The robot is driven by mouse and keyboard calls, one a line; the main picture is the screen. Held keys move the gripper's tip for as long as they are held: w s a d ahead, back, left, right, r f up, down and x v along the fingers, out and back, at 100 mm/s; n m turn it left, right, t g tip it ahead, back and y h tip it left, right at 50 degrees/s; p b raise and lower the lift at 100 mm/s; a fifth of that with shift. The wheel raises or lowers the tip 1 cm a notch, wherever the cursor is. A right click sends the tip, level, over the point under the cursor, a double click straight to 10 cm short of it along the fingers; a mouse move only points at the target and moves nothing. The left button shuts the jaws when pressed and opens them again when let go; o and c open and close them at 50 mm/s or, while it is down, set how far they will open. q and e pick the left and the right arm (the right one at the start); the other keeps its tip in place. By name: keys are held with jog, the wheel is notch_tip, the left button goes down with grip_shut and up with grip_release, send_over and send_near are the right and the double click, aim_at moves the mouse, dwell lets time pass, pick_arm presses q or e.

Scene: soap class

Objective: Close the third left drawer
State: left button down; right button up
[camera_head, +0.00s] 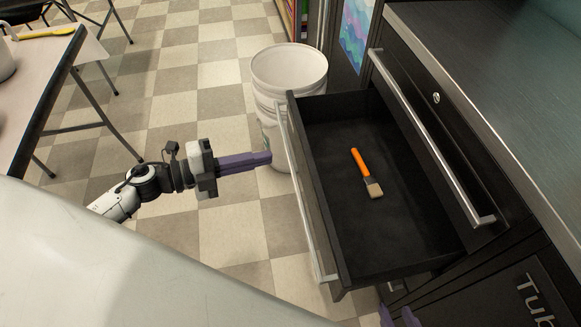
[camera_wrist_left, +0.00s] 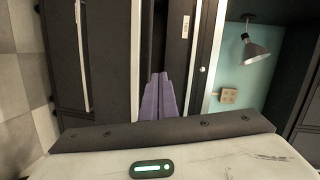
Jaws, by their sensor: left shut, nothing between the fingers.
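An open drawer (camera_head: 338,237) juts out from the dark cabinet on the right in the head view. A silver bar handle (camera_head: 302,190) runs along its front. An orange-handled brush (camera_head: 366,172) lies inside it. My left gripper (camera_head: 270,158) has its purple fingers shut and empty. They point right toward the drawer front and end just left of it in the picture; contact cannot be told. The shut fingers also show in the left wrist view (camera_wrist_left: 158,78), against dark drawer fronts. Purple fingertips of my right gripper (camera_head: 398,317) show at the bottom edge, mostly cut off.
Another drawer front with a silver handle (camera_head: 430,140) and a lock is beside the open drawer, below the grey worktop (camera_head: 500,65). A white bucket (camera_head: 288,68) stands on the tiled floor behind the drawer. A table (camera_head: 40,75) stands at upper left. Floor around my left arm is clear.

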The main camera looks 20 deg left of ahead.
pick_arm(q)
jog(key=a+f+m+g, duration=0.1)
jog(key=a+m+g, duration=0.1)
jog(key=m+g, duration=0.15)
send_near(307, 164)
jog(key=shift+m+t+h, duration=0.25)
jog(key=shift+m+h, duration=0.05)
jog(key=shift+m, duration=0.05)
jog(key=x, duration=0.5)
jog(key=shift+d+f, duration=0.2)
jog(key=shift+f, duration=0.3)
jog(key=shift+w, duration=0.15)
